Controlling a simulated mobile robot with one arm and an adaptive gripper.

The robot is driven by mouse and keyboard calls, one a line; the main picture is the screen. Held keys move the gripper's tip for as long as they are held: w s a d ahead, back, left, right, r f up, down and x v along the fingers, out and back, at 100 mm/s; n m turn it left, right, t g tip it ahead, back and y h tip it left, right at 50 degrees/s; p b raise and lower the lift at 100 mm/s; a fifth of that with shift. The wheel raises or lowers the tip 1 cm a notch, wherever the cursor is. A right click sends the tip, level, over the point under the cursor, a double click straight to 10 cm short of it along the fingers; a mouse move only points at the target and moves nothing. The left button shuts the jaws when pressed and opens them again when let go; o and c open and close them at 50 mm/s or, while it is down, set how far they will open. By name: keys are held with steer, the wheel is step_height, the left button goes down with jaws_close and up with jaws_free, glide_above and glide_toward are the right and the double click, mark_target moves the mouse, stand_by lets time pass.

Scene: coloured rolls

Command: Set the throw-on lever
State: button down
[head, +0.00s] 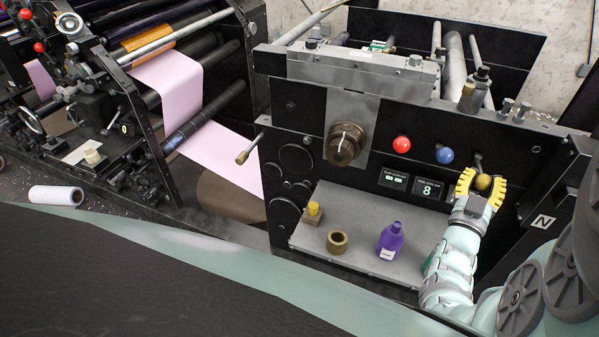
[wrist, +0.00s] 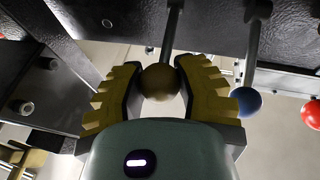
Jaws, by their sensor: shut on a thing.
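The lever with a brass-coloured ball knob (head: 482,182) sticks out from the right side of the black machine panel. My gripper (head: 481,184), with yellow ridged fingers, is around the knob and shut on it. In the wrist view the knob (wrist: 160,82) sits between the two fingertips (wrist: 158,80), its metal rod running up to the panel. Beside it are a blue-knobbed lever (head: 444,155), also in the wrist view (wrist: 246,101), and a red-knobbed lever (head: 402,144), partly cut off in the wrist view (wrist: 312,114).
Below the panel, a grey shelf (head: 358,262) holds a purple bottle (head: 390,241), a brass ring (head: 337,241) and a small block with a yellow top (head: 313,212). Two small displays (head: 430,189) sit under the levers. A large brown knob (head: 345,144) is further left, beyond the red lever.

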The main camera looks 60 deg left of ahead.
steer(key=shift+f+m+t+b, duration=0.3)
steer(key=shift+f+t+b, duration=0.6)
steer(key=shift+b, duration=1.1)
steer(key=c, duration=0.6)
jaws_free()
steer(key=shift+r, duration=0.1)
steer(key=shift+r, duration=5)
steer(key=shift+o, duration=0.2)
